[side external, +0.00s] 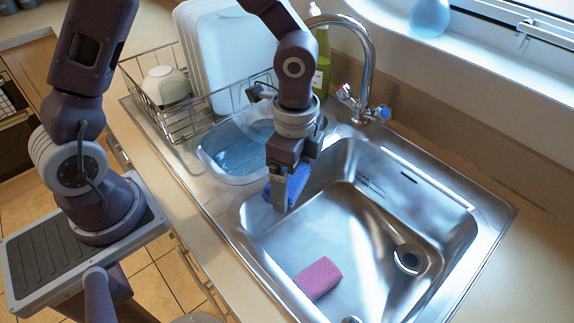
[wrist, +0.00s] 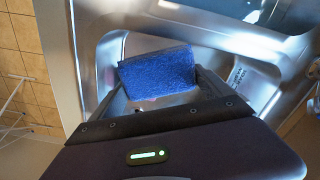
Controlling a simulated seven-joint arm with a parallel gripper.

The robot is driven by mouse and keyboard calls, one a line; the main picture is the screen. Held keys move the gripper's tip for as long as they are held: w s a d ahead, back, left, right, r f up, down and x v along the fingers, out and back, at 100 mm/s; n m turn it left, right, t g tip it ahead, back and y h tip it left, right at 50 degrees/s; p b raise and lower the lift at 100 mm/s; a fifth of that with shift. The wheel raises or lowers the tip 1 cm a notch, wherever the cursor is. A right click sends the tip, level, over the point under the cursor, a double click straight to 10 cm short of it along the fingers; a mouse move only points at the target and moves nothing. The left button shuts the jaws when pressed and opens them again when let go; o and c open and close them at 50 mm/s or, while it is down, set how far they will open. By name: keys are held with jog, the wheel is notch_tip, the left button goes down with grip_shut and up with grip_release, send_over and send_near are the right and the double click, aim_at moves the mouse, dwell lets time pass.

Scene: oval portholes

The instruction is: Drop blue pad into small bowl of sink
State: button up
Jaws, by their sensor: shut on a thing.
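The blue pad (side external: 298,183) is between the fingers of my gripper (side external: 283,192), which is shut on it. In the wrist view the pad (wrist: 157,70) shows as a rough blue block.
A pink sponge (side external: 319,278) lies in the large bowl (side external: 372,225), near its drain. The chrome tap (side external: 368,70) arches behind the sink. A wire rack (side external: 190,118) with white dishes and a green bottle (side external: 322,65) stand behind the small bowl.

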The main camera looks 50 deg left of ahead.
jog(key=w+a+n, duration=0.2)
jog(key=a+n, duration=0.4)
jog(key=a, duration=0.1)
jog(key=w+a+r+n, duration=0.1)
jog(key=w+a+n, duration=0.2)
jog(key=a+n, duration=0.4)
jog(key=s+a+r+n, duration=0.15)
jog(key=r+n, duration=0.25)
jog(key=n, duration=1)
jog(key=s+a+r+n, duration=0.1)
jog(key=a+r+n, duration=0.15)
jog(key=n, duration=1.15)
jog(key=w+r, duration=0.3)
jog(key=w, duration=0.3)
jog(key=shift+m, duration=0.4)
jog(key=shift+s+a+f, duration=0.15)
jog(key=shift+a+f, duration=0.05)
jog(key=shift+f, duration=1.25)
jog(key=shift+s+a+f, duration=0.1)
jog(key=shift+a+f, duration=0.05)
jog(key=shift+f, duration=1.25)
